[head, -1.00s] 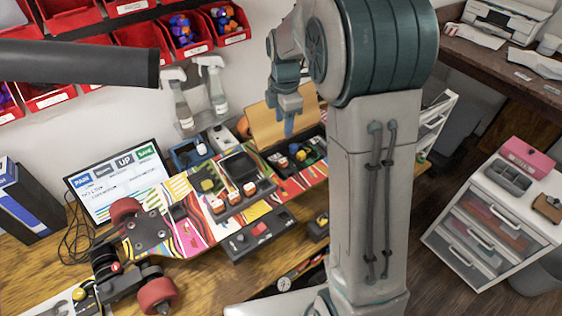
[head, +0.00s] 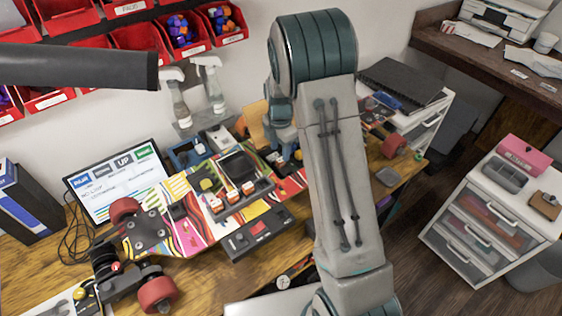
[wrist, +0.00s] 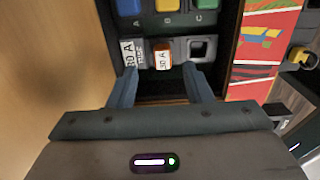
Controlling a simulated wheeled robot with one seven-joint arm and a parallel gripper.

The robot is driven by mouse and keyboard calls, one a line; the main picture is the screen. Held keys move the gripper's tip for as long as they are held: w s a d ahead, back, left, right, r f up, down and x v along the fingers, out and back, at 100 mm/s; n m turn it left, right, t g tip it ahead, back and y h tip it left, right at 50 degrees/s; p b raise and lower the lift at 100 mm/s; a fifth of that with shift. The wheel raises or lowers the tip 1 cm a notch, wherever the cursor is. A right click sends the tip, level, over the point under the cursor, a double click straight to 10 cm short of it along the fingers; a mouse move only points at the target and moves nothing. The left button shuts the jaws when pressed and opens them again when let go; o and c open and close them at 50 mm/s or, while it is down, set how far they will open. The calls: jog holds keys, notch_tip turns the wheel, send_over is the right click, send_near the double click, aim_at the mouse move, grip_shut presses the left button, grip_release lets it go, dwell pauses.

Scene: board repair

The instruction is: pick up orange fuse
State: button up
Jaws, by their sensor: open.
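In the wrist view the orange fuse (wrist: 162,56) has a white labelled face and sits in the middle of a row in a dark panel (wrist: 180,20). A fuse with a white label (wrist: 133,53) is to its left, and an empty square socket (wrist: 201,48) is to its right. My gripper (wrist: 159,72) is open and empty, with its fingertips just short of the row, one on each side of the orange fuse's line. In the head view my arm hides most of this panel, and my gripper (head: 287,148) reaches down beside it.
Blue (wrist: 129,7), yellow (wrist: 166,5) and green (wrist: 208,4) blocks stand behind the row, by letters A, B and C. A tan panel (wrist: 45,70) rises close at the left. A skateboard (head: 150,232) and a monitor (head: 115,182) are left on the bench.

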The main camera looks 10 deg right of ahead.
aim_at(281, 159)
notch_tip(281, 159, down, 4)
jog(key=shift+s+d+f+p, duration=0.1)
jog(key=shift+s+p, duration=0.05)
jog(key=shift+p, duration=0.25)
jog(key=shift+c, duration=0.3)
grip_shut()
jog(key=shift+r, duration=0.55)
jog(key=r, duration=0.1)
jog(key=r+b, duration=0.1)
jog(key=r, duration=0.1)
jog(key=shift+s+d+r, duration=0.1)
jog(key=shift+d+r, duration=0.2)
jog(key=s+d+r+b, duration=0.1)
jog(key=s+d+r, duration=0.1)
jog(key=d, duration=0.1)
jog(key=s+d+r, duration=0.2)
jog(key=s+d+r+b, duration=0.1)
jog(key=s+d+r, duration=0.1)
jog(key=d, duration=0.1)
jog(key=shift+s+d+r+b, duration=0.25)
jog(key=shift+s+d+b, duration=0.05)
jog(key=shift+s+d, duration=0.1)
